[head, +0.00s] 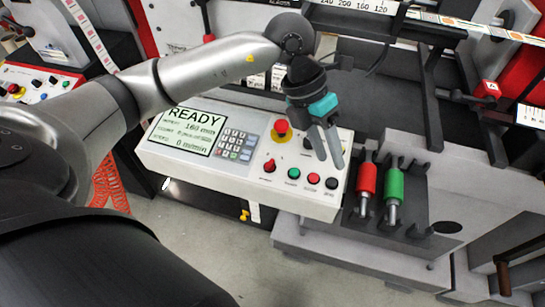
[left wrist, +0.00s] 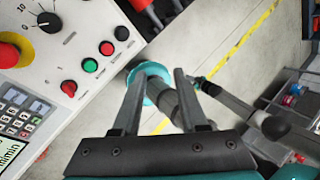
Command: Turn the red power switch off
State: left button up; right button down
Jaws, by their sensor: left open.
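The red power switch (head: 270,166) is a red knob on the light control panel, left of a row of round push buttons. It also shows at the left of the left wrist view (left wrist: 68,88); I cannot read whether it is on or off. My left gripper (head: 330,163) is open and empty, over the right part of the panel and to the right of the switch. In the left wrist view, the switch lies outside and left of the open fingers (left wrist: 157,73). My right gripper is not seen in either view.
The panel holds a READY display (head: 187,130), a keypad (head: 237,145), a red emergency stop on yellow (head: 281,128), a green button (head: 293,173) and a red button (head: 314,179). A red roller (head: 367,181) and a green roller (head: 394,186) lie to the right.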

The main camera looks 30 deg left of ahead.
aim_at(269, 162)
pick_arm(q)
jog(key=w+a+r+n+y, duration=0.15)
jog(key=a+y, duration=0.45)
jog(key=a, duration=0.7)
jog(key=f, duration=1.5)
jog(key=shift+w+a+f, duration=0.15)
jog(key=shift+a+f, duration=0.1)
jog(key=shift+a, duration=0.05)
jog(key=shift+c, duration=0.2)
grip_shut()
